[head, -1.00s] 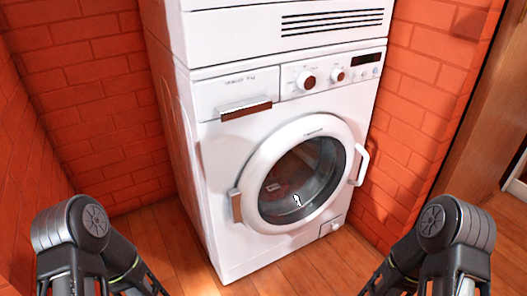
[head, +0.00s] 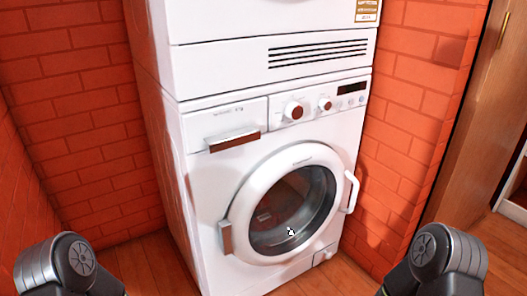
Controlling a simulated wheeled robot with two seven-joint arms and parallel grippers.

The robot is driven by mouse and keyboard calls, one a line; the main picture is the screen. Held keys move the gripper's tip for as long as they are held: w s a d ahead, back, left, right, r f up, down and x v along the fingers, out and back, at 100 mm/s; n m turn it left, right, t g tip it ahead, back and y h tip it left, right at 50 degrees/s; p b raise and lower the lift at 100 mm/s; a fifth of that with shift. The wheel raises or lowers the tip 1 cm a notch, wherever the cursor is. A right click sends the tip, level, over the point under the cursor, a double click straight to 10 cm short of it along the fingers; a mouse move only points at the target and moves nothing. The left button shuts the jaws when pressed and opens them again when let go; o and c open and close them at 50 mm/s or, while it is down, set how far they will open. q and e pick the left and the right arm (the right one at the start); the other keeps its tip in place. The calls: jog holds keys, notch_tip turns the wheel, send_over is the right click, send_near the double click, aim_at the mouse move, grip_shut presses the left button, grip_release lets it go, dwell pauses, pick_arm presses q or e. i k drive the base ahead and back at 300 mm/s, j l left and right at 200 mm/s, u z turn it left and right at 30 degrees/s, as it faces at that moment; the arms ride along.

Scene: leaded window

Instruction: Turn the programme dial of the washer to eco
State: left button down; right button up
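The white washer (head: 205,185) stands in a brick corner, its round glass door (head: 292,210) shut. Its control panel holds two round knobs with brown-red faces: a larger one (head: 294,111) on the left and a smaller one (head: 325,104) to its right. The larger one looks like the programme dial; its marks and pointer are too small to read. Only dark upper parts of my two arms show at the lower left and lower right. Both grippers are out of the picture.
A detergent drawer with a brown handle (head: 233,141) is left of the knobs, a small dark display (head: 352,87) right of them. A white appliance (head: 220,60) with a slotted vent sits on top. Brick walls close in on both sides; a wooden door (head: 462,150) stands at the right.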

aim_at(294, 111)
jog(key=l+z, duration=0.1)
jog(key=l, duration=0.8)
jog(key=i+l, duration=0.1)
jog(key=l, duration=0.75)
jog(key=i+l+z, duration=0.15)
jog(key=l, duration=0.7)
jog(key=k+l, duration=0.05)
